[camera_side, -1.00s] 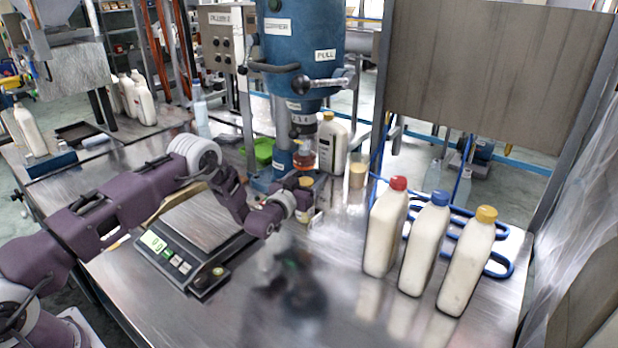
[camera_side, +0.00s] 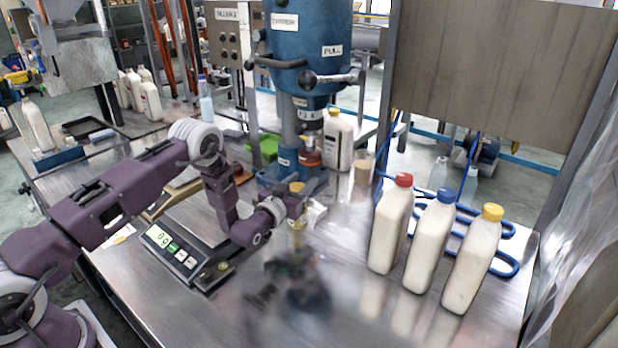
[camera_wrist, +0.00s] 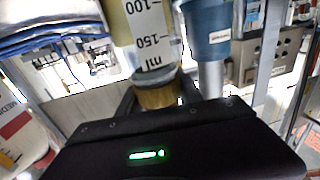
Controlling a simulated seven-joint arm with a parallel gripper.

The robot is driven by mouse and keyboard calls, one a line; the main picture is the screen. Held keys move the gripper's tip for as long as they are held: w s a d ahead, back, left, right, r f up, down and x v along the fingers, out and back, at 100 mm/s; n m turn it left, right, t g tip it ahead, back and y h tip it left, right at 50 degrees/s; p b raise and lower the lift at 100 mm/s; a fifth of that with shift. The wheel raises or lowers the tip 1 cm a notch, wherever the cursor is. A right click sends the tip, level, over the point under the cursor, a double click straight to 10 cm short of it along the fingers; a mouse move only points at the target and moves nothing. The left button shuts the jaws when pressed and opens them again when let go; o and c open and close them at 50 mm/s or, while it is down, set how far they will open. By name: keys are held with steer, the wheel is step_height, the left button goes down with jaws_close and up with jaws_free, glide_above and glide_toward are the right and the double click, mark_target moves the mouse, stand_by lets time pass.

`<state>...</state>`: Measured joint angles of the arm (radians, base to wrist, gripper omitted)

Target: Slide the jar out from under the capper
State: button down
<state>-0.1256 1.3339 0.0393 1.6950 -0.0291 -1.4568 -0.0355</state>
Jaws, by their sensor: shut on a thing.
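The jar (camera_side: 297,187) is small, with a yellow-gold top, and stands between the fingers of my gripper (camera_side: 298,205). My gripper is shut on it, low over the bench and hiding much of its body. The blue capper (camera_side: 311,45) stands behind. Its head, with an orange-red part (camera_side: 310,157) at the bottom, is above and behind the jar, slightly to its right. In the wrist view a gold piece (camera_wrist: 157,92) shows between my fingertips (camera_wrist: 160,100). Behind it is a yellowish vessel marked in ml (camera_wrist: 148,40); I cannot tell whether it belongs to the jar.
A scale (camera_side: 174,252) lies left of my gripper. Three white bottles with red, blue and yellow caps (camera_side: 389,225) stand at right. A small tan cup (camera_side: 364,171) and a white bottle (camera_side: 338,140) stand near the capper. The bench front is clear.

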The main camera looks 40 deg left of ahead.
steer(key=s, duration=1.1)
steer(key=shift+s, duration=0.25)
steer(key=c, duration=0.7)
jaws_free()
steer(key=shift+r, duration=0.1)
step_height(320, 180, up, 10)
